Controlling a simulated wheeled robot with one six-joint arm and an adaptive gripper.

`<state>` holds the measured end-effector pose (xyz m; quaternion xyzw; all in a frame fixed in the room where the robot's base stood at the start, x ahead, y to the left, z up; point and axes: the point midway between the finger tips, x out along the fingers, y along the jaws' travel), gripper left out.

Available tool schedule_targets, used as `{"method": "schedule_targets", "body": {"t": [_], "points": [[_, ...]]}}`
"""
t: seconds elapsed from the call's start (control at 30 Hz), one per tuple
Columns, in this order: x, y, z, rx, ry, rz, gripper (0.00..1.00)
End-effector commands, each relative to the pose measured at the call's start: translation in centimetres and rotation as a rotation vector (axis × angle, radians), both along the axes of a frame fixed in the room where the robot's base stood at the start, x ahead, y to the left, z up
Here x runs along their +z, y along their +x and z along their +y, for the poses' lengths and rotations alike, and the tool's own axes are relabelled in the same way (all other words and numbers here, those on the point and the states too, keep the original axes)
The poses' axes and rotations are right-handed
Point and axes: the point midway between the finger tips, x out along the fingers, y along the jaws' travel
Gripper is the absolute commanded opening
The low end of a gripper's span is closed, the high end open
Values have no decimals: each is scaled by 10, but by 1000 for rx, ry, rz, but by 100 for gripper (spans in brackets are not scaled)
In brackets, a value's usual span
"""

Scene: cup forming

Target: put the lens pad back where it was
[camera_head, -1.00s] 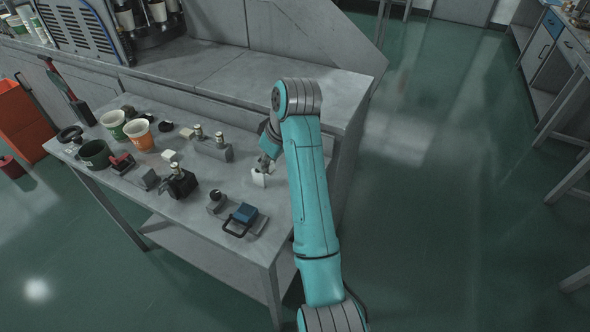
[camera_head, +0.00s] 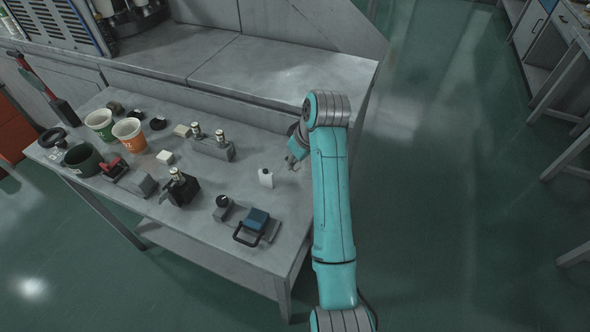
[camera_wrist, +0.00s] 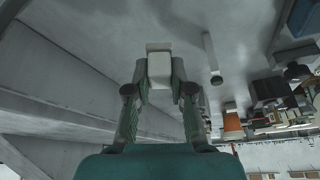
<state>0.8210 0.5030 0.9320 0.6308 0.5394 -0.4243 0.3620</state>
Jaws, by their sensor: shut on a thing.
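In the wrist view a small white block, taken as the lens pad (camera_wrist: 159,69), sits between the two fingertips of my gripper (camera_wrist: 159,84), which is shut on it. A paler flat piece (camera_wrist: 158,46) shows just beyond it. In the head view my gripper (camera_head: 292,162) is low over the right part of the table, its tips partly hidden by the arm. A small white upright piece (camera_head: 266,179) shows just left of the tips; I cannot tell whether it is the same block.
A blue-topped piece with a black handle (camera_head: 257,220) and a round knob piece (camera_head: 223,206) stand near the front edge. A grey block with two cylinders (camera_head: 213,149) is to the left. Cups, including an orange one (camera_head: 130,135), stand farther left. The table (camera_head: 300,110) is bare behind my gripper.

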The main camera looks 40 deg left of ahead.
Motion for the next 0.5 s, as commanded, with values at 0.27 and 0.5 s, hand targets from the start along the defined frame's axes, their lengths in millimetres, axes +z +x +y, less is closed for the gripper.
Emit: {"method": "schedule_targets", "body": {"t": [0.27,0.5], "points": [[-23,0,0,0,-1,1,0],[-44,0,0,0,1,-1,0]]}}
